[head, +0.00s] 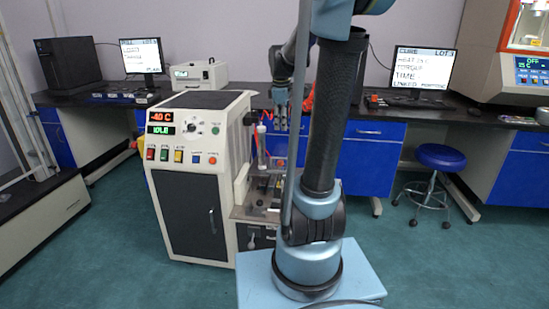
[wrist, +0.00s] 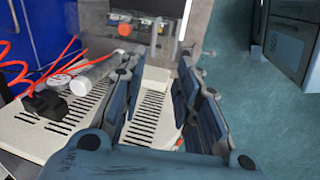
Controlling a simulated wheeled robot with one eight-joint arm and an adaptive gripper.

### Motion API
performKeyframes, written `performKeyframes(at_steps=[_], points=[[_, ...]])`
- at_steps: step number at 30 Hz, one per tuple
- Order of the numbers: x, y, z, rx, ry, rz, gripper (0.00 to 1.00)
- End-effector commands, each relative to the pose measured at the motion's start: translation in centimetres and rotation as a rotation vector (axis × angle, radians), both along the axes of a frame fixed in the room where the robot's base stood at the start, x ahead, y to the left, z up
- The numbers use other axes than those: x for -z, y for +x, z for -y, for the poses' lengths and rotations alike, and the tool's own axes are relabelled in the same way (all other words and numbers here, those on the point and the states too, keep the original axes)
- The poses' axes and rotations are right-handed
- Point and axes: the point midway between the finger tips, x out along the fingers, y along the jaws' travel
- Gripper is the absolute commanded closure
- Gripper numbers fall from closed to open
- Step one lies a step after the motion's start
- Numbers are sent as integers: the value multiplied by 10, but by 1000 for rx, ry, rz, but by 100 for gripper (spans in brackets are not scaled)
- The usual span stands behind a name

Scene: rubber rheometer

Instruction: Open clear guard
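My gripper (head: 280,108) hangs above the right side of the white rheometer cabinet (head: 195,165) in the head view. In the wrist view my gripper (wrist: 160,65) has its two blue fingers spread apart, with slotted cream casing visible between them and nothing held. A greyish, see-through-looking panel with a bright white edge (wrist: 184,18) is at the top of the wrist view, beyond the fingertips; it looks like the clear guard. I cannot see a handle on it or tell whether the fingers touch it. In the head view I cannot make the guard out clearly.
A pale cylinder (wrist: 94,74) and red cables (wrist: 38,68) lie left of the fingers. My arm covers part of the head view. A bench with a monitor (head: 422,68) stands behind, and a blue stool (head: 440,158) is at right. Green floor is free at front right.

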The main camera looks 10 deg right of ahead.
Motion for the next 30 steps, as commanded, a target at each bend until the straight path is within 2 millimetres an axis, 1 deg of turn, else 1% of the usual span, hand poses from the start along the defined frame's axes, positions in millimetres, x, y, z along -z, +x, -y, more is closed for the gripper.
performKeyframes(at_steps=[1, 4, 8, 11, 18, 30], points=[[-1, 9, -1, -24, -5, -2, 70], [-1, 18, -2, -59, -13, -4, 70], [3, 22, -5, -79, -17, -6, 70], [10, 23, -8, -84, -17, -6, 70], [43, 29, -10, -88, -16, -5, 70], [100, 40, -6, -87, -15, -5, 70]])
